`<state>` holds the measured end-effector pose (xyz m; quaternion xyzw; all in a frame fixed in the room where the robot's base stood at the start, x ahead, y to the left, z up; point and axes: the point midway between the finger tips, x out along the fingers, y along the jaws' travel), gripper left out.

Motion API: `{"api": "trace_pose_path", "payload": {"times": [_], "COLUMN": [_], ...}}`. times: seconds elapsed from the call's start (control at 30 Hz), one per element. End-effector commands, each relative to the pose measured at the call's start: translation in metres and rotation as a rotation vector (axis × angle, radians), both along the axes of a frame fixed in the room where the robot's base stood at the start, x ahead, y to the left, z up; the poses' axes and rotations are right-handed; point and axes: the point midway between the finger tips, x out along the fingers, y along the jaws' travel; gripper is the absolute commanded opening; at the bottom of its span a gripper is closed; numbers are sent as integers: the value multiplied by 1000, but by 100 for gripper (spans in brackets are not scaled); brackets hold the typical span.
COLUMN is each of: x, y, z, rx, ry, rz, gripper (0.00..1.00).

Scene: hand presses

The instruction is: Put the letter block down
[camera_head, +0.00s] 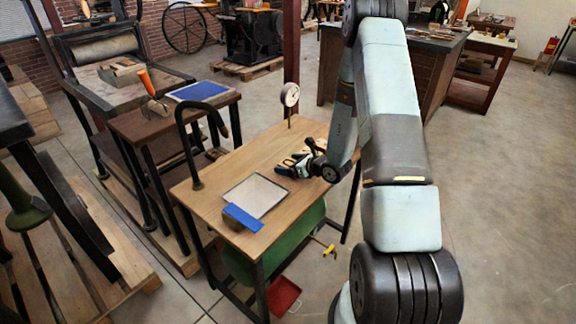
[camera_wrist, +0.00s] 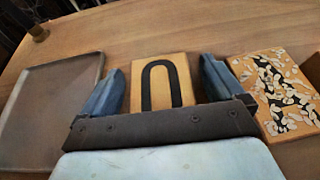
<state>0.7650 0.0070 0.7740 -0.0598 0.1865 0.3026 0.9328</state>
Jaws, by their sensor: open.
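The letter block (camera_wrist: 163,84) is a tan block with a dark arch-shaped letter, in the middle of the wrist view. It appears to lie flat on the wooden table. My gripper (camera_wrist: 162,68) is open, with one blue-grey finger on each side of the block and a small gap visible at both sides. The near end of the block is hidden behind the gripper's dark body. In the head view my gripper (camera_head: 292,164) is low over the right part of the table (camera_head: 225,165), and the block cannot be made out clearly there.
A second tan block (camera_wrist: 275,92) with a flaking pale surface lies right of my gripper. A flat grey plate (camera_head: 256,194) lies to the left, with a blue-topped item (camera_head: 243,218) at its front edge. A dial on a post (camera_head: 290,96) and a curved black handle (camera_head: 190,130) rise from the table.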

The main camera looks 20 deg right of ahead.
Motion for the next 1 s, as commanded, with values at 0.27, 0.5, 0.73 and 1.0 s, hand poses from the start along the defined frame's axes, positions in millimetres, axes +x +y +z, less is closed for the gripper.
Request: {"api": "trace_pose_path", "payload": {"times": [0.27,0.5,0.73,1.0], "x": [-36,-68,-83,-89], "y": [-27,-49,-59,-32], "z": [19,35,43,91], "rx": [-2,-1,-1,-53], "ry": [0,-1,-2,-76], "rz": [-3,-1,2,169], "gripper": [95,95,95,95]}}
